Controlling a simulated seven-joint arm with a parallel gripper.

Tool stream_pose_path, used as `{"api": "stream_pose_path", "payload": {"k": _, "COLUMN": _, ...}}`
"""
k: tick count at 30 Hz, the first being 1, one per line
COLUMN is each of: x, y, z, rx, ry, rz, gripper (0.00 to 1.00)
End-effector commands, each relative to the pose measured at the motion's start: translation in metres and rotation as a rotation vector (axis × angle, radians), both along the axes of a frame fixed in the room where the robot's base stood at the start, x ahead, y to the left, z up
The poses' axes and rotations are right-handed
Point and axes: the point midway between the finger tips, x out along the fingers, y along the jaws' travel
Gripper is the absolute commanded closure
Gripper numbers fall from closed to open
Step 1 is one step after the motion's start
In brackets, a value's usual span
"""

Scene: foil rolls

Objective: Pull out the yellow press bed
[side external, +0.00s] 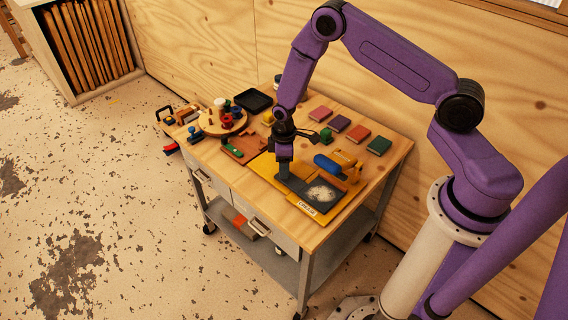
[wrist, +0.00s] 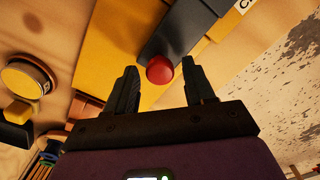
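The yellow press bed (side external: 264,166) is a flat yellow plate on the cart top. It also shows in the wrist view (wrist: 112,62). A dark bar (side external: 296,184) lies across it towards a dark plate with a pale, speckled patch (side external: 322,193). In the wrist view a red round knob (wrist: 159,71) sits at the near end of the dark bar (wrist: 180,32). My gripper (wrist: 158,66) is open, with one finger on each side of the red knob and a gap at both sides. In the side view my gripper (side external: 284,160) points down over the bar; the knob is hidden there.
A blue roll (side external: 326,163) and yellow press parts stand right of the bar. Several coloured blocks, one green (side external: 379,146), lie along the back right. A round wooden board (side external: 210,127) with coloured pieces and a black tray (side external: 253,100) are at the left. The front right corner is clear.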

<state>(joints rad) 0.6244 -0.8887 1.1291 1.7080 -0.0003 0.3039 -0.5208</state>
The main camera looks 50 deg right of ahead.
Motion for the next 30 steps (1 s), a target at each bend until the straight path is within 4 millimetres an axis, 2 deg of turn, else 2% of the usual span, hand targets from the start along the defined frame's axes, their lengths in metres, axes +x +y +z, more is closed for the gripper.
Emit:
{"api": "stream_pose_path", "payload": {"k": 1, "x": 0.0, "y": 0.0, "z": 0.0, "rx": 0.0, "ry": 0.0, "rz": 0.0, "gripper": 0.64}}
{"api": "stream_pose_path", "payload": {"k": 4, "x": 0.0, "y": 0.0, "z": 0.0, "rx": 0.0, "ry": 0.0, "rz": 0.0, "gripper": 0.97}}
{"api": "stream_pose_path", "payload": {"k": 5, "x": 0.0, "y": 0.0, "z": 0.0, "rx": 0.0, "ry": 0.0, "rz": 0.0, "gripper": 1.0}}
{"api": "stream_pose_path", "payload": {"k": 11, "x": 0.005, "y": 0.0, "z": 0.0, "rx": 0.001, "ry": -0.001, "rz": -0.001, "gripper": 1.0}}
{"api": "stream_pose_path", "payload": {"k": 24, "x": 0.076, "y": 0.001, "z": -0.001, "rx": 0.001, "ry": -0.004, "rz": 0.0, "gripper": 1.0}}
{"api": "stream_pose_path", "payload": {"k": 30, "x": 0.102, "y": 0.001, "z": 0.0, "rx": 0.001, "ry": -0.004, "rz": 0.0, "gripper": 1.0}}
